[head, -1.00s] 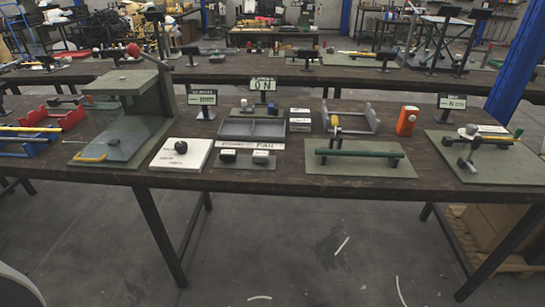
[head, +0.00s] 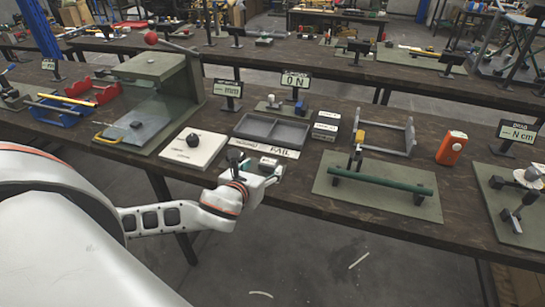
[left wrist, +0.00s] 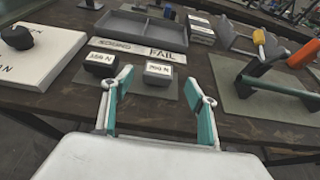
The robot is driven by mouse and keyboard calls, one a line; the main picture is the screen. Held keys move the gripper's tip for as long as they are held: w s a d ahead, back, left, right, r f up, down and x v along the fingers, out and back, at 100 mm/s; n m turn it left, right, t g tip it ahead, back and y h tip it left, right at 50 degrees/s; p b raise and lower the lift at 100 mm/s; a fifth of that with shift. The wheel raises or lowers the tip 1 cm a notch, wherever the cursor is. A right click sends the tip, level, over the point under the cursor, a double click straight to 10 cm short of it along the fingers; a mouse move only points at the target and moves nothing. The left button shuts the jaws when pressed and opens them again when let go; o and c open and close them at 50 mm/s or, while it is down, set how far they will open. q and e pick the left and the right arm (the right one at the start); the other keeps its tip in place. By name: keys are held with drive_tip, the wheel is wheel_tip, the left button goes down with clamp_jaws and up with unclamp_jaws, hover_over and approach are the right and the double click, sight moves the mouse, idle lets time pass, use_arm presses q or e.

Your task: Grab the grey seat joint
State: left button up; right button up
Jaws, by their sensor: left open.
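A light grey block with a white label, which looks like the grey seat joint (left wrist: 158,74), sits on a small mat in front of the grey tray. It also shows in the head view (head: 268,161), just beyond my left gripper (head: 262,170). In the left wrist view my left gripper (left wrist: 160,95) is open, its teal-padded fingers apart and empty. The grey block stands ahead, between the finger lines, not visibly touched. A black labelled block (left wrist: 101,61) stands left of it, close to the left finger. My right gripper is not in view.
A white plate (head: 194,149) with a black knob is at left. A green bar on a fixture (head: 380,181) is at right. The table's front edge is close.

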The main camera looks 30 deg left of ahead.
sight(267, 162)
use_arm(q)
drive_tip(key=shift+w+a+f, duration=0.1)
drive_tip(key=shift+w+a, duration=0.05)
drive_tip(key=shift+w, duration=0.15)
drive_tip(key=shift+x, duration=0.75)
drive_tip(key=b+x, duration=0.1)
drive_tip(key=x, duration=0.3)
drive_tip(key=shift+w+a+f, duration=0.1)
drive_tip(key=shift+f, duration=0.1)
drive_tip(key=shift+w+f, duration=0.1)
drive_tip(key=shift+w, duration=0.1)
drive_tip(key=c, duration=1.2)
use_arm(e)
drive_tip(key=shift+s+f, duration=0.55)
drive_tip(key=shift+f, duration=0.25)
